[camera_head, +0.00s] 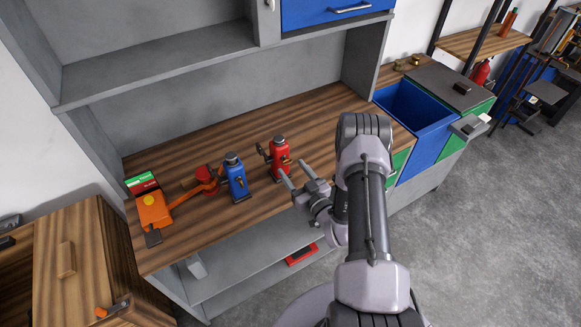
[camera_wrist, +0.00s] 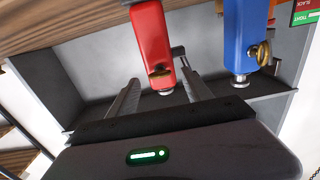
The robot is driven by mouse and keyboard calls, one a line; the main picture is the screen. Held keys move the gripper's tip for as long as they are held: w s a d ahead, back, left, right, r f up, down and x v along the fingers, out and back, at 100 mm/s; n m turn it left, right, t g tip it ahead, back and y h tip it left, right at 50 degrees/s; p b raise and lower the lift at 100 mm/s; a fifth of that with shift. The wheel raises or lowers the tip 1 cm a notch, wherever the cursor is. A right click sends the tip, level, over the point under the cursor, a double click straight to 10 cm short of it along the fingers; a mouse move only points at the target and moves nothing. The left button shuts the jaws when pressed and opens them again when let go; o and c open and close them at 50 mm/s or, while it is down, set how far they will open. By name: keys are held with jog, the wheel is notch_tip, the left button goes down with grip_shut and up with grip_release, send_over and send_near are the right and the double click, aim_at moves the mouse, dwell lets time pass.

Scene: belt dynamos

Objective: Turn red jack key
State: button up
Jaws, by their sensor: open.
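The red jack (camera_head: 280,154) stands upright on the wooden bench top, just right of the blue jack (camera_head: 236,178). In the wrist view the red jack (camera_wrist: 151,35) appears upside down, with its brass key (camera_wrist: 160,73) on the face toward me. My gripper (camera_head: 293,169) is in front of the red jack, its two fingers pointing at it. In the wrist view my gripper (camera_wrist: 159,78) is open and empty, and the key shows between the fingers. Whether a finger touches the key cannot be told. A dark lever (camera_wrist: 179,54) sticks out beside the red jack.
The blue jack also shows in the wrist view (camera_wrist: 240,35), close beside the red one. An orange device (camera_head: 153,211) with a strap lies at the bench's left. A blue open bin (camera_head: 418,112) is at the right. The bench's back right is clear.

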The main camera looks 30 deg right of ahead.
aim_at(287, 161)
jog(key=shift+w, duration=1.15)
grip_shut()
